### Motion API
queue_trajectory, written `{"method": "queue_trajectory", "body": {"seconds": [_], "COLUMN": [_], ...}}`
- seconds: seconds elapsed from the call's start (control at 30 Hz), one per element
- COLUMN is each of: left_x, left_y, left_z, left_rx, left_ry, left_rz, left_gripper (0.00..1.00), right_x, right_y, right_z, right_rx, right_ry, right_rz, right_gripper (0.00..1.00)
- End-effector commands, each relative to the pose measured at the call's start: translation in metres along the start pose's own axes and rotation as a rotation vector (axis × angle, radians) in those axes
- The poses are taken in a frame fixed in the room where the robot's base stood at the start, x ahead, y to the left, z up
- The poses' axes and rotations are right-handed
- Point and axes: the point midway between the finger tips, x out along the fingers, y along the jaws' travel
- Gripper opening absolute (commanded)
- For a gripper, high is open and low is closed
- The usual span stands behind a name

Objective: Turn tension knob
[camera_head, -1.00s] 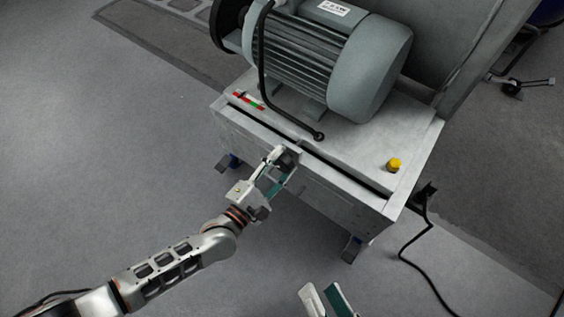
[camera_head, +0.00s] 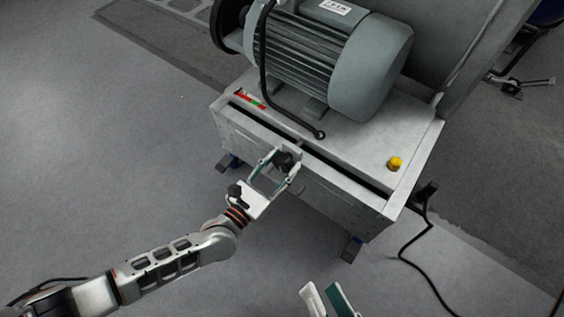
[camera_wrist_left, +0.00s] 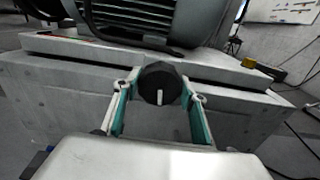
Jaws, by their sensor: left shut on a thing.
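The tension knob (camera_head: 285,160) is black and round and sits on the front face of the grey machine base (camera_head: 335,189). In the left wrist view the knob (camera_wrist_left: 160,84) faces me, with a white pointer line standing near vertical, low on its face. My left gripper (camera_head: 279,160) is shut on the knob, one finger on each side; the fingers also show in the left wrist view (camera_wrist_left: 160,88). My right gripper (camera_head: 327,300) shows only its fingertips at the bottom edge, apart from each other, with nothing visible between them.
A yellow button (camera_head: 395,163) and a red-green strip (camera_head: 249,98) are on the base top. A black cord (camera_head: 427,240) hangs at the right. The floor at left is clear.

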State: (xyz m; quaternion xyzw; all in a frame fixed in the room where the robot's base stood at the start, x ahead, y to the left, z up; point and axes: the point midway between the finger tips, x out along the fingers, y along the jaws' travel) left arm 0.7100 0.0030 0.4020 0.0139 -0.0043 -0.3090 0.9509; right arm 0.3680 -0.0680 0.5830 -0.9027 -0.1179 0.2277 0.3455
Motion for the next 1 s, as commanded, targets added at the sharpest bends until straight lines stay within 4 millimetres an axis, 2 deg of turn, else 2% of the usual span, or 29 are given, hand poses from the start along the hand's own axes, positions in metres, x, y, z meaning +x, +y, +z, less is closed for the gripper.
{"method": "queue_trajectory", "body": {"seconds": [0.6, 1.0], "left_x": [-0.0008, -0.0007], "left_y": [-0.0005, -0.0005], "left_z": [-0.0011, -0.0010], "left_rx": [-0.558, -0.755], "left_ry": [0.003, 0.002], "left_rz": [-0.003, -0.002], "left_gripper": [0.20, 0.20], "right_x": [0.0001, 0.0001], "right_y": [-0.0007, -0.0008], "right_z": [0.0002, 0.0002], "right_rx": [0.002, 0.002], "right_ry": [0.000, 0.000], "right_rz": [-0.001, -0.001], "right_gripper": [0.34, 0.34]}}
